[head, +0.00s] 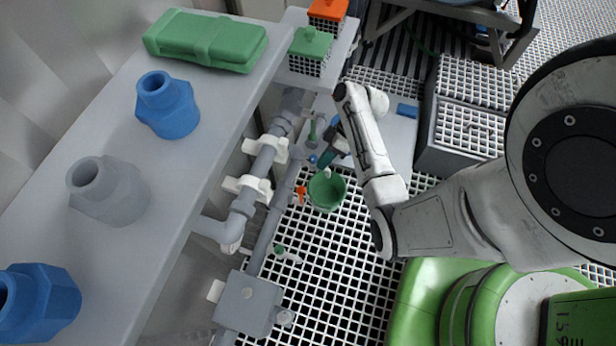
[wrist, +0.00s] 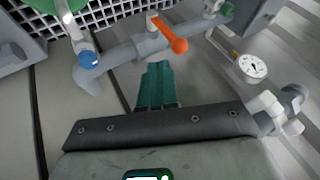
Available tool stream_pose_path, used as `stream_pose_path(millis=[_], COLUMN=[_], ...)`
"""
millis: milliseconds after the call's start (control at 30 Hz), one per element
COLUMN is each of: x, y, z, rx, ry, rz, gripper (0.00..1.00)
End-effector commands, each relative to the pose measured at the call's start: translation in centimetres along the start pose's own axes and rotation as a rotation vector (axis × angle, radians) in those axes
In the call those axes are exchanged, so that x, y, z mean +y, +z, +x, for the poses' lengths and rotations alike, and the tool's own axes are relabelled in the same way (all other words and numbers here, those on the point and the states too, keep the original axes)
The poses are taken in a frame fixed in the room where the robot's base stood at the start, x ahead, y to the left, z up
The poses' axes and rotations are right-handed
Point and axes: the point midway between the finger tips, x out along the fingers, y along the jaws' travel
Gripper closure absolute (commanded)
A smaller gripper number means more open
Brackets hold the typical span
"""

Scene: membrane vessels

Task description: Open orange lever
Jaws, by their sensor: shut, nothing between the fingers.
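The orange lever (wrist: 172,36) shows in the wrist view at the upper middle, on a grey pipe with a white fitting. It points down and to the right, with a rounded end. It also shows small in the head view (head: 301,191), left of the green bucket. My gripper (wrist: 159,68) has dark green fingers that are together with nothing between them. In the wrist view the fingertips point towards the pipe, just below and left of the lever's end, and look apart from it. In the head view my gripper (head: 324,160) is above the bucket, up and right of the lever.
A green bucket (head: 327,190) stands by the pipes on the white grating. A blue cap (wrist: 89,60) is left of the lever and a round gauge (wrist: 252,67) is right of it. A grey shelf (head: 215,125) with blue and grey fittings runs along the left.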

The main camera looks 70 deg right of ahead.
Motion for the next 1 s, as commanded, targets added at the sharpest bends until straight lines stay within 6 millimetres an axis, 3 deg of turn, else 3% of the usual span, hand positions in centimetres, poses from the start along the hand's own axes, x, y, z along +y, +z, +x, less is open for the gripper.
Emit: stream_pose_path(millis=[167,600,800,1000], x=[0.0,0.0,-0.1,-0.1], y=[0.0,0.1,0.0,-0.1], z=[1.3,8.4,9.8,9.9], rx=[0.002,0.001,0.001,0.002], ry=[-0.005,-0.003,-0.003,-0.001], rz=[-0.021,-0.017,-0.017,-0.016], gripper=[1.00,1.00,1.00,1.00])
